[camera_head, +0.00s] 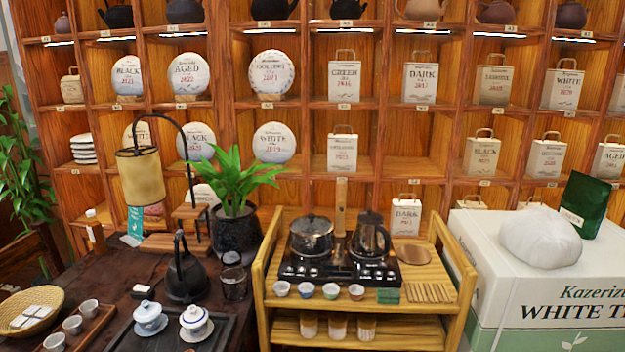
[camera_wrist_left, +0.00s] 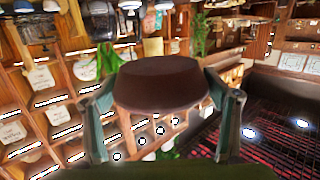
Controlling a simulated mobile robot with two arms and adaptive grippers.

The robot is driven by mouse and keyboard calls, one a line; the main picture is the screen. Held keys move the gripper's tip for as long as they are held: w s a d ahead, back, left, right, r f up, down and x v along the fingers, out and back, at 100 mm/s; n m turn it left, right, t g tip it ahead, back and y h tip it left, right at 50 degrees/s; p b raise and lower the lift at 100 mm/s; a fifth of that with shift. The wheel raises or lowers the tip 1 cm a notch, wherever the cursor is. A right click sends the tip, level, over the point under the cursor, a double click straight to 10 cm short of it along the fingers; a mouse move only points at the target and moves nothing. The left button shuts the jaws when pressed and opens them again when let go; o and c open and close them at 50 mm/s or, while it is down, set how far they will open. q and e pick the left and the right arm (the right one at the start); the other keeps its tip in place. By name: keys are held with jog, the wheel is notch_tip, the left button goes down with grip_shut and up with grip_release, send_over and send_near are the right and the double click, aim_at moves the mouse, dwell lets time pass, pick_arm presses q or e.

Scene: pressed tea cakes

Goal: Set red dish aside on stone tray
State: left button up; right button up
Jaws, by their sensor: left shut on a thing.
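In the left wrist view my left gripper (camera_wrist_left: 162,92) is shut on a dark reddish-brown round dish (camera_wrist_left: 160,72), with one finger on each side of it. The dish is held up, clear of any surface I can see. Neither gripper shows in the head view. There, a dark flat tray (camera_head: 224,328), which looks like the stone tray, lies on the brown-covered table at the lower left. Two lidded cups, one blue-and-white (camera_head: 149,318) and one white (camera_head: 194,321), stand on it. My right gripper is not in view.
A black kettle (camera_head: 187,272) and a dark glass (camera_head: 234,284) stand behind the tray. A small wooden tray with cups (camera_head: 98,318) and a woven basket (camera_head: 48,297) lie left. A wooden stand (camera_head: 420,325) and a white box (camera_head: 530,285) are at right.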

pick_arm(q)
jog(key=shift+s+d+r+m+t+h, duration=0.1)
jog(key=shift+s+d+m+t+h, duration=0.4)
jog(key=shift+s+d, duration=0.6)
jog(key=w+a+f+n+g+y, duration=0.3)
jog(key=w+a+f, duration=0.1)
jog(key=a, duration=0.3)
jog(key=w+a+f+n+g+y, duration=0.3)
jog(key=w+a+f+g, duration=0.1)
jog(key=w+a, duration=0.3)
jog(key=shift+a+f+n+y, duration=0.3)
jog(key=shift+a+f+n, duration=0.05)
jog(key=shift+n, duration=0.05)
jog(key=shift+w, duration=0.1)
jog(key=shift+f, duration=4.8)
jog(key=shift+f, duration=0.15)
jog(key=o, duration=1.5)
